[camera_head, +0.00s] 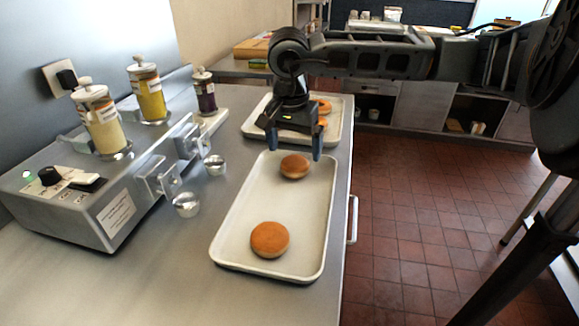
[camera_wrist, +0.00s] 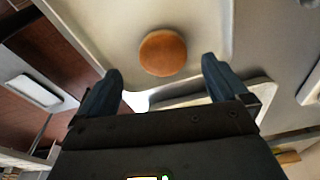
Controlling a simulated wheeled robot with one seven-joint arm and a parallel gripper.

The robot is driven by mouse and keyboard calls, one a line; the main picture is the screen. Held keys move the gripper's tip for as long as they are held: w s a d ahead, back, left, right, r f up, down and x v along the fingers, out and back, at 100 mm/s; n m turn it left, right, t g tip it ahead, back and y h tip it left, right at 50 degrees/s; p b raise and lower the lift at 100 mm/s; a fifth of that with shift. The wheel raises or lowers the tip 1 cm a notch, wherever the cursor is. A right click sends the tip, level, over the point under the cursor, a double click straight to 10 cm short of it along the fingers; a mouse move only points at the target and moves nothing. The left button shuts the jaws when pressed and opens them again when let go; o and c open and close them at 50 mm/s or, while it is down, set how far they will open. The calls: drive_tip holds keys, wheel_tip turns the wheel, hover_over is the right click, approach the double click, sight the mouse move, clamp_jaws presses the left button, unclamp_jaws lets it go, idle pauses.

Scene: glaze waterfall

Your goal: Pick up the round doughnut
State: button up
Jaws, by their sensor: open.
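Two round brown doughnuts without visible holes sit in the near white tray (camera_head: 266,190). The far one (camera_head: 294,166) lies near the tray's back end, and the near one (camera_head: 269,239) near its front end. My gripper (camera_head: 295,148) points down at the tray's back end, with its blue fingers spread apart and empty, just above and behind the far doughnut. In the wrist view one round doughnut (camera_wrist: 163,53) shows whole beyond the open fingers (camera_wrist: 161,69). Nothing is between the fingers in contact with them, as far as I can see.
A second tray (camera_head: 254,124) behind holds orange-brown doughnuts (camera_head: 323,107), partly hidden by my gripper. A glaze machine (camera_head: 70,205) with jars and small metal cups (camera_head: 187,204) stands left. The counter's right edge runs close beside the trays, with a handle (camera_head: 353,220) below.

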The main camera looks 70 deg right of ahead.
sight(295, 161)
drive_tip(key=shift+w+d+f+p, duration=0.1)
drive_tip(key=shift+d+f+p, duration=0.15)
drive_tip(key=shift+f, duration=0.65)
drive_tip(key=shift+s+d+f+p, duration=0.1)
drive_tip(key=shift+d+f+p, duration=0.15)
drive_tip(key=shift+f, duration=0.7)
drive_tip(key=shift+w+d+f+p, duration=0.1)
drive_tip(key=shift+d+f+p, duration=0.15)
drive_tip(key=shift+f, duration=0.65)
drive_tip(key=shift+c, duration=0.4)
drive_tip(key=c, duration=1)
drive_tip(key=shift+r, duration=0.1)
